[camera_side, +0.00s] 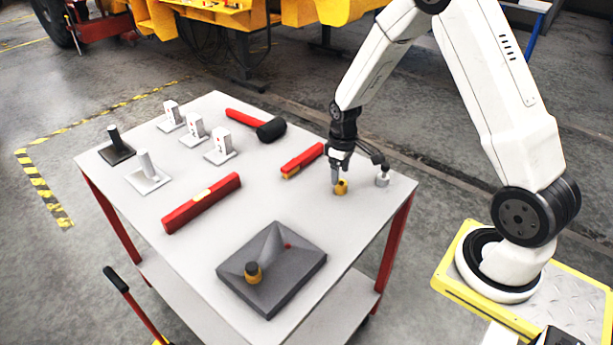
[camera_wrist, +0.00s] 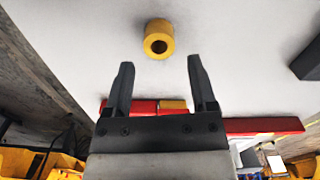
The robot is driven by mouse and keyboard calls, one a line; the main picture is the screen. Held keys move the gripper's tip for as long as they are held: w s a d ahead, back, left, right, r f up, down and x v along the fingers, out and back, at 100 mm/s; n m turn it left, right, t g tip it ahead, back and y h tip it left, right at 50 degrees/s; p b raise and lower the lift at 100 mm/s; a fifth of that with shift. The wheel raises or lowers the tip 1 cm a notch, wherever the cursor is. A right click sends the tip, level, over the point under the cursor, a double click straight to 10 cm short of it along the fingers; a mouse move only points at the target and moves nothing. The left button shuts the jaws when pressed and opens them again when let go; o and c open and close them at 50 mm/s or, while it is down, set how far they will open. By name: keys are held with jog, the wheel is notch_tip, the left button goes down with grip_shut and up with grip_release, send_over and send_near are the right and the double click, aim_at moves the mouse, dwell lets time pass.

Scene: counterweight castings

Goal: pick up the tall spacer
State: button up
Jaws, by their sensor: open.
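A yellow hollow cylinder, which looks like the spacer, stands on the white table top (camera_side: 200,265) near its right side. It shows in the side view (camera_side: 342,187) just below and beside the fingertips, and in the wrist view (camera_wrist: 159,40) with its dark bore visible. My gripper (camera_side: 337,182) is open and empty over the table. In the wrist view its two dark fingers (camera_wrist: 159,68) are spread apart, with the cylinder beyond their tips and between their lines. The exact gap between fingertips and cylinder cannot be told.
A grey casting (camera_side: 305,268) at the front carries a brass-and-black piece (camera_side: 253,272). A small grey metal part (camera_side: 383,179) stands right of my gripper. Red bars (camera_side: 202,203) (camera_side: 302,160), a black-headed mallet (camera_side: 270,130) and several white blocks (camera_side: 195,133) lie farther left and back.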

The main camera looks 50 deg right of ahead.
aim_at(340, 182)
jog(key=shift+s+d+f, duration=0.1)
jog(key=shift+d+f, duration=0.05)
jog(key=shift+f, duration=2)
grip_shut()
